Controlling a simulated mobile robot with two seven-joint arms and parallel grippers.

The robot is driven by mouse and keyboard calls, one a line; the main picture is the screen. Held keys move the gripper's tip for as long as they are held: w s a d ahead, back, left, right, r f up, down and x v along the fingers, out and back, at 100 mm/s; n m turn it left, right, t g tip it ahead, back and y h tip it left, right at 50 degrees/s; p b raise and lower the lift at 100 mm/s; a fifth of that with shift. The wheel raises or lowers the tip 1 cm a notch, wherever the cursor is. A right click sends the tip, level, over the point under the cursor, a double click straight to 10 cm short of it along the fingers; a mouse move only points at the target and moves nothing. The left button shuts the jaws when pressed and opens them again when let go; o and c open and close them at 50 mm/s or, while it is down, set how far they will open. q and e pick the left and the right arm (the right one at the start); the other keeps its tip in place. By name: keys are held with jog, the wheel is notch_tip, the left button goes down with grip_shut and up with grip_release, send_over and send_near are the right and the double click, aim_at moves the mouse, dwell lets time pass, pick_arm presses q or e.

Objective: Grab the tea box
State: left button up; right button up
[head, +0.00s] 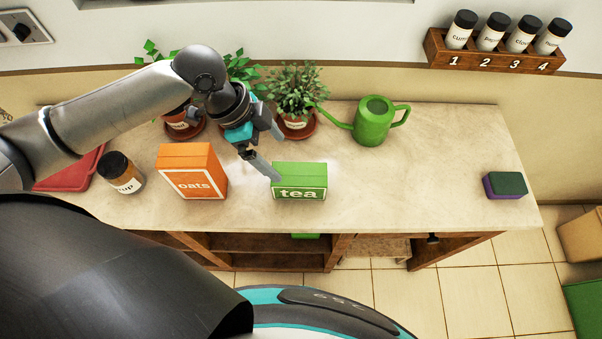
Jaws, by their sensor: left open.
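The green tea box (299,181), with a white "tea" label, lies on the countertop near its front edge. My left gripper (271,157) reaches in from the left, just behind and to the left of the box. Its fingers are open and point down and to the right. One finger's tip is at the box's upper left corner; I cannot tell whether it touches. My right gripper is not in view.
An orange oats box (192,171) and a dark-lidded jar (121,173) stand left of the tea box. Potted plants (296,96) and a green watering can (373,121) stand behind. A sponge (505,185) lies far right. The counter (420,180) between is clear.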

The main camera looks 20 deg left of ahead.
aim_at(295, 173)
pick_arm(q)
jog(key=x, duration=0.5)
jog(key=shift+d+f+b, duration=0.1)
jog(key=shift+f+b, duration=0.05)
jog(key=shift+b, duration=0.15)
jog(key=shift+x, duration=0.8)
jog(key=x, duration=0.4)
jog(key=shift+s+d, duration=0.1)
jog(key=shift+d, duration=0.25)
jog(key=shift+f, duration=0.15)
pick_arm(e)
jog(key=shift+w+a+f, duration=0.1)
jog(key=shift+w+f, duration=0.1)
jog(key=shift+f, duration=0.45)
pick_arm(q)
jog(key=shift+f, duration=0.25)
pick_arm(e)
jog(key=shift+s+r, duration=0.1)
pick_arm(q)
jog(key=shift+c, duration=0.2)
jog(key=c, duration=1.3)
jog(key=shift+c, duration=0.2)
jog(key=shift+r, duration=0.15)
